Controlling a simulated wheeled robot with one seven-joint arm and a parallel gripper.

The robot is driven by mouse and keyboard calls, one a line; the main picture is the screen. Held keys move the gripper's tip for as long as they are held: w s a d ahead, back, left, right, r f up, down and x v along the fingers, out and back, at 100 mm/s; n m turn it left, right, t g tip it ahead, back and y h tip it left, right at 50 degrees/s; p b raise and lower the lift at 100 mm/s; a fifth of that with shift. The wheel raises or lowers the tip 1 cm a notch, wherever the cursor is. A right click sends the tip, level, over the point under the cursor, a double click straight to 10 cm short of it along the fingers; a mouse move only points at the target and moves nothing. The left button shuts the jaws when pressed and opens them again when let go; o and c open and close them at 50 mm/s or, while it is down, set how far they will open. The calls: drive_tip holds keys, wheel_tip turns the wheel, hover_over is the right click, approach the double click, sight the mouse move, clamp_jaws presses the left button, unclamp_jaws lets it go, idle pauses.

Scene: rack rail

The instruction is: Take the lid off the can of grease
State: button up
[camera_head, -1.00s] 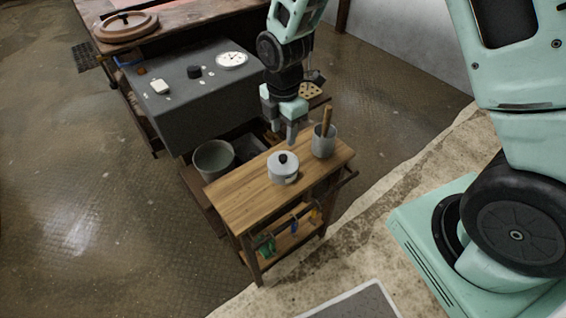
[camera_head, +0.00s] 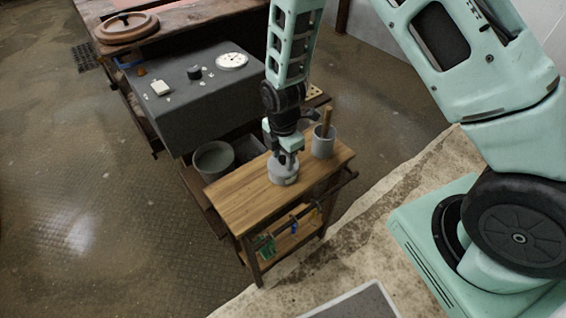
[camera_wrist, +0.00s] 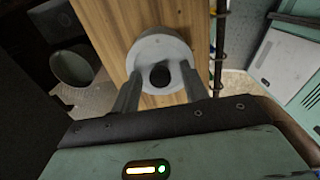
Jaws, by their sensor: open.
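The grease can (camera_head: 283,179) is a small light-grey can standing upright on the wooden top of a small cart (camera_head: 235,200). Its lid (camera_wrist: 160,50) is grey and round with a black knob (camera_wrist: 160,76) in the middle, and it sits on the can. My gripper (camera_head: 285,160) points down right over the can. In the wrist view, my gripper (camera_wrist: 158,88) is open, with one finger on each side of the black knob and a gap to it. In the head view the gripper hides the knob and much of the lid.
A grey pot with a wooden handle (camera_head: 323,142) stands close to the right of the can on the cart top. A grey bucket (camera_head: 213,160) is left of the cart. A dark grey box-like bench (camera_head: 190,95) stands behind. The cart top's front left is bare.

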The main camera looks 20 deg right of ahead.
clamp_jaws()
drive_tip(key=shift+r, duration=0.1)
